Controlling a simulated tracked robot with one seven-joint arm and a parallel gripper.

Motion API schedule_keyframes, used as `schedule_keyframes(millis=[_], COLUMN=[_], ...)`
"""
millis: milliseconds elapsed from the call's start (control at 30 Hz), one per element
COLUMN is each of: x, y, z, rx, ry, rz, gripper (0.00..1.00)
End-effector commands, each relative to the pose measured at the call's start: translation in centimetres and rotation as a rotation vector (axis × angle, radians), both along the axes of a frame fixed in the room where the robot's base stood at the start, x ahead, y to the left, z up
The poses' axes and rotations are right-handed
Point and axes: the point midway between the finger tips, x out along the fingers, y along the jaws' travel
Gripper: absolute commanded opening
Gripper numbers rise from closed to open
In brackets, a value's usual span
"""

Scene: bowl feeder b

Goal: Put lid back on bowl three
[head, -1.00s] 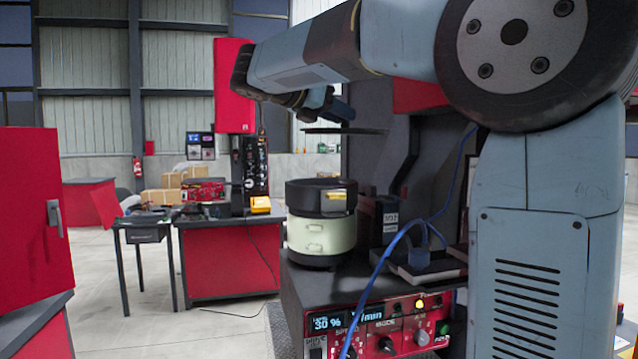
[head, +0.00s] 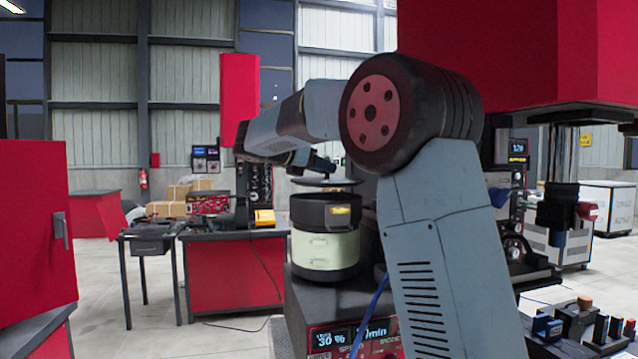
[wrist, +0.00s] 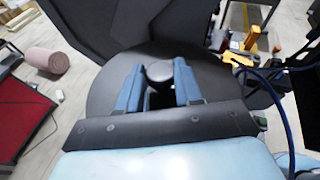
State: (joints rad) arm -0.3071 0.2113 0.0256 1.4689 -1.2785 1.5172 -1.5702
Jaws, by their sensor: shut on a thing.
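The bowl (head: 327,247) is a drum with a pale green band between black upper and lower rings and a yellow tag on its front. It stands on the red-fronted control unit in the head view. The lid (head: 322,183) is a thin, dark, roughly level disc just above the bowl's rim, with a small gap showing. My gripper (head: 322,165) is over it. In the wrist view, my gripper's blue fingers (wrist: 159,84) are shut on the round black knob of the lid (wrist: 108,92). The bowl's opening is hidden in the wrist view.
The red-fronted control unit (head: 345,338) reads 30 %. A blue cable (head: 377,302) runs beside my arm. A workbench (head: 235,270) with equipment stands behind to the left. A red cabinet (head: 35,225) is at the left edge. Small blocks (head: 575,322) lie at lower right.

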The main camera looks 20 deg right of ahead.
Motion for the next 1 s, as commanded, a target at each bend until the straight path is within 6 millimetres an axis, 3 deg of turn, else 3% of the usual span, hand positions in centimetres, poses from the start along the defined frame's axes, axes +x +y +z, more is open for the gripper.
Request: schedule_keyframes(millis=[167,400,667,700,933,1000], x=[1.0,0.8,0.8,0.8,0.8,0.8], y=[0.1,0.1,0.1,0.1,0.1,0.2], z=[-1.1,-3.9,-4.0,-4.0,-4.0,-4.0], rx=[-0.001,-0.001,0.000,0.000,0.000,0.000], ry=[0.002,0.001,0.000,0.001,0.001,0.001], rz=[0.001,0.000,0.001,0.001,0.001,0.001], gripper=[0.00,0.00,0.00,0.38,0.60,0.60])
